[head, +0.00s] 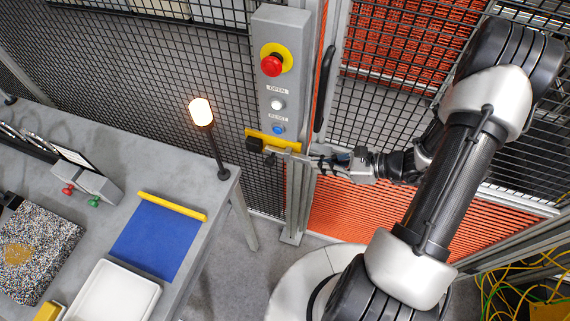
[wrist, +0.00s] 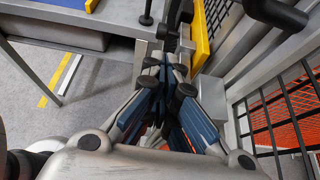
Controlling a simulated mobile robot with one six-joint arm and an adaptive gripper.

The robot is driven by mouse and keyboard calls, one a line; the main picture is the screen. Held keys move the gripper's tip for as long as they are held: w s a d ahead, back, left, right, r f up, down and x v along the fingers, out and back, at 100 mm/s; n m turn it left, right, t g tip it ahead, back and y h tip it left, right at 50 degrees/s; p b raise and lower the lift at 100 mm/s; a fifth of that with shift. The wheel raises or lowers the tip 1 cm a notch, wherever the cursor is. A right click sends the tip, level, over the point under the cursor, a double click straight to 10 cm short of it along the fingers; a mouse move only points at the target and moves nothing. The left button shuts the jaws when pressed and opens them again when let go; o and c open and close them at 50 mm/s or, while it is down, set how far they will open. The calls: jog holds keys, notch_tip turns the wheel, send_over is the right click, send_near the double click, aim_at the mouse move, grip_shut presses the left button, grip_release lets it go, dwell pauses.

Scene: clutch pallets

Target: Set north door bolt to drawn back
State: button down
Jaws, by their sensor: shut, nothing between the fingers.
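A metal bar runs right from the knob along the plate's lower edge. My gripper (head: 312,158) is to the right of the knob, close to the bar, with its fingers pointing left. In the wrist view the closed fingers (wrist: 163,66) lie beside the yellow plate (wrist: 201,42) and hold nothing. Whether they touch the bolt, I cannot tell. The fingers hide part of the bolt.
The grey post (head: 284,50) carries a red emergency button (head: 271,65), a white button and a blue button. A black door handle (head: 324,90) stands just right of it. A table (head: 110,150) with a lit lamp (head: 201,112) is at left. Mesh fencing surrounds the door.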

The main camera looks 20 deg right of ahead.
send_near(267, 158)
notch_tip(267, 158, down, 5)
jog(key=w+a, duration=0.2)
jog(key=a, duration=0.1)
jog(key=shift+s+d+b, duration=0.15)
jog(key=shift+s+b, duration=0.05)
jog(key=shift+b, duration=0.2)
jog(key=w+a, duration=0.1)
jog(key=w+a+b, duration=0.1)
jog(key=a, duration=0.1)
jog(key=w+a+b, duration=0.1)
jog(key=a, duration=0.1)
jog(key=shift+w+a, duration=0.2)
jog(key=shift+w, duration=0.2)
jog(key=shift+s+d+r, duration=0.1)
jog(key=shift+d+r, duration=0.25)
jog(key=shift+d, duration=0.1)
jog(key=p+v, duration=0.1)
jog(key=v, duration=1.2)
jog(key=shift+s+f+p, duration=0.1)
jog(key=shift+s+p, duration=0.05)
jog(key=shift+p, duration=0.15)
